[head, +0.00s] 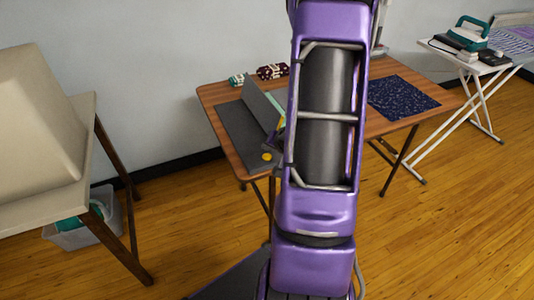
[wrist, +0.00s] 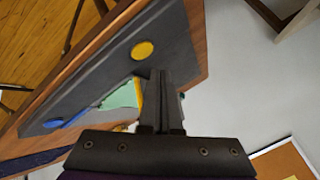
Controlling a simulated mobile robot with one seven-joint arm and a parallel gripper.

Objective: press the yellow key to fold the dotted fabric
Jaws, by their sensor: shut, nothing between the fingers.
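The yellow key (head: 267,156) is a round button at the near end of the grey folding board (head: 240,137) on the table. It also shows in the wrist view (wrist: 143,50), just beyond my fingertips. My gripper (wrist: 159,74) is shut and empty; I see a gap in the picture between it and the key but cannot tell its depth. A panel of the board stands raised. Green material with a yellow edge (wrist: 123,97) shows beside my fingers; no dots can be made out on it. A dark blue speckled cloth (head: 402,97) lies flat at the table's right.
A blue key (wrist: 53,123) is on the board's other end. A white ironing board with a teal iron (head: 474,31) stands right; a beige-topped table (head: 35,205) stands left.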

